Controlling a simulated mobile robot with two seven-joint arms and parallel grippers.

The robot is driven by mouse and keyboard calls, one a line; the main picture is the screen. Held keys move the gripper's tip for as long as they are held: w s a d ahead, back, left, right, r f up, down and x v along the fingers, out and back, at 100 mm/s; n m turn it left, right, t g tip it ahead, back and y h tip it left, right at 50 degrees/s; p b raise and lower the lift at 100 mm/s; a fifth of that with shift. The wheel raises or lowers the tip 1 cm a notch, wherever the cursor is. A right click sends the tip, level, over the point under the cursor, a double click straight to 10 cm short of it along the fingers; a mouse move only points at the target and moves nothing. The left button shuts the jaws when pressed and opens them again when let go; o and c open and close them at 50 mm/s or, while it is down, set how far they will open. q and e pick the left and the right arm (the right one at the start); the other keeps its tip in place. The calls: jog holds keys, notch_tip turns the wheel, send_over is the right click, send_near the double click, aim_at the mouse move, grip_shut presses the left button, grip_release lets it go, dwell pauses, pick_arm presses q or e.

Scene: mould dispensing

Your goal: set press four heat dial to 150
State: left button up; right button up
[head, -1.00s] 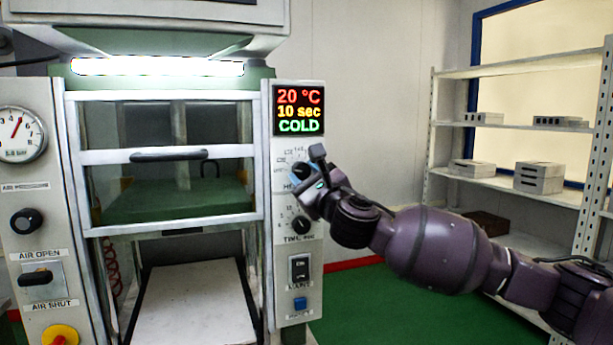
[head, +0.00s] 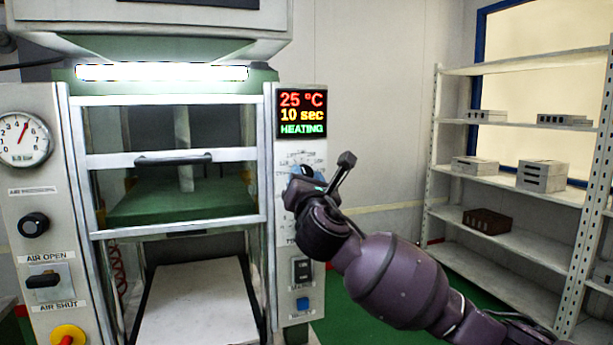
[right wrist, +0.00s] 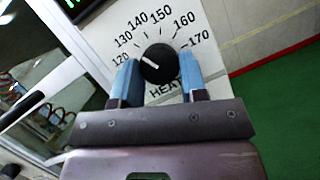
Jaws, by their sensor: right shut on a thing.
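The black heat dial (right wrist: 160,63) sits on the white panel of the press, ringed by numbers from 120 to 170. My right gripper (right wrist: 158,66) is shut on the dial, one blue finger on each side. In the head view my right gripper (head: 307,184) covers most of the dial and the label under it. The display (head: 302,113) above reads 25 °C, 10 sec, HEATING. My left gripper is not in view.
The time dial below is hidden behind my right arm. A black switch (head: 302,269) and a blue button (head: 303,304) sit lower on the panel. A shelf rack (head: 520,186) with grey blocks stands at the right. Green floor lies between.

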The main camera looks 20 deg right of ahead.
jog(key=m+g+h+p, duration=0.1)
jog(key=m, duration=0.3)
jog(key=m+g+h+p, duration=0.1)
jog(key=m, duration=0.3)
jog(key=m+g+h+p, duration=0.1)
jog(key=m, duration=0.3)
jog(key=shift+a+r+m+g, duration=0.2)
jog(key=shift+m+g, duration=0.1)
jog(key=shift+g, duration=0.1)
jog(key=o, duration=0.9)
jog(key=shift+s, duration=0.1)
jog(key=shift+h, duration=0.3)
jog(key=b+v, duration=0.2)
jog(key=v, duration=0.8)
jog(key=shift+s, duration=0.35)
jog(key=shift+m, duration=0.3)
